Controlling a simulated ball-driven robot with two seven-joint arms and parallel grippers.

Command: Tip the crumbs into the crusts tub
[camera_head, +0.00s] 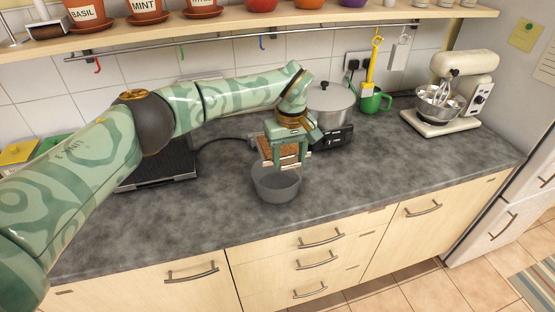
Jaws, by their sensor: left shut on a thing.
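My left gripper (291,150) hangs from the arm that reaches in from the left. It is shut on a small pale-edged tray (284,161) with a brown, grainy patch, the crumbs (264,147). The tray is held above the back of a round grey tub (276,190), which stands on the counter. I take this as the crusts tub; no label is readable. The gripper hides part of the tray, and its exact tilt is unclear. I see no crumbs in the visible part of the tub. My right gripper is out of view.
A lidded steel pot (331,103) stands on a dark hob (333,139) just right of the gripper. A green mug (373,102) and a stand mixer (455,92) are farther right. A dark ridged panel (158,172) lies left. The counter (400,165) is clear at front right.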

